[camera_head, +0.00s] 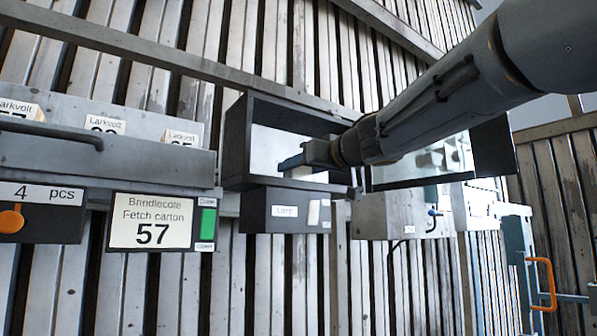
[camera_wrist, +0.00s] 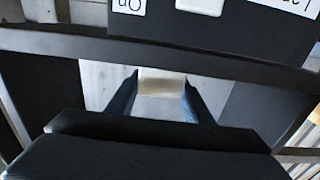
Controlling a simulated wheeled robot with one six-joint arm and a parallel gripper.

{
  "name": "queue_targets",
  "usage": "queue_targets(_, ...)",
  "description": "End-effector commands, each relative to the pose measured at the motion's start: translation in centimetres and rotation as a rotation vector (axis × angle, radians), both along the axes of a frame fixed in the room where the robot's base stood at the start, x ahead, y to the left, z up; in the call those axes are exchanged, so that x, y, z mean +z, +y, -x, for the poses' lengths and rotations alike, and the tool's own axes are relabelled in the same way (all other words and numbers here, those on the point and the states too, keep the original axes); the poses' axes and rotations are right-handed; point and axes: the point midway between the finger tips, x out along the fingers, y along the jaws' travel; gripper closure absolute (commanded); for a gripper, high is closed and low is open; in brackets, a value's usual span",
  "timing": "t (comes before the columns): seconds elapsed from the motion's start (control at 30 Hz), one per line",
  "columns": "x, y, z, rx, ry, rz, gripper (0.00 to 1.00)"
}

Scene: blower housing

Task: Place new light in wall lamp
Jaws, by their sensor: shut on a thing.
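The wall lamp is a dark open-fronted box (camera_head: 236,145) on the plank wall, with a pale bright inside. Below it is a dark housing (camera_head: 262,212) with a "Lamp" label and a white switch. My gripper (camera_head: 287,164) reaches into the box opening from the right. In the wrist view, my gripper (camera_wrist: 162,98) has its two fingers on the sides of a small cream-white block (camera_wrist: 162,81), apparently the light, and is shut on it. The box's dark frame bar (camera_wrist: 160,54) crosses above it. Whether the block touches the box's back cannot be told.
To the left is a grey shelf (camera_head: 100,160) with several small labelled cartons (camera_head: 105,124). A sign (camera_head: 151,222) reads "Brindlecote Fetch carton 57", beside a green button (camera_head: 208,222). To the right are a grey box (camera_head: 388,214) and an orange handle (camera_head: 545,285).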

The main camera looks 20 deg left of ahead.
Motion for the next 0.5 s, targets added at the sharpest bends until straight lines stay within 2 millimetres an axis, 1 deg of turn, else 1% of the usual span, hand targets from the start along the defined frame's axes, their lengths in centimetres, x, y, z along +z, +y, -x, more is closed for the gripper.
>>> queue_targets(0.13, 0.10, -0.02, 0.03, 0.000, -0.001, -0.001, 0.78)
queue_targets(0.27, -0.20, -0.02, 0.03, 0.000, -0.001, -0.001, 0.78)
queue_targets(0.3, -0.24, -0.02, 0.03, 0.000, -0.001, 0.001, 0.50)
queue_targets(0.4, -0.22, -0.02, 0.01, 0.000, -0.001, 0.001, 0.35)
queue_targets(0.5, -0.22, -0.02, 0.01, 0.000, -0.001, 0.001, 0.35)
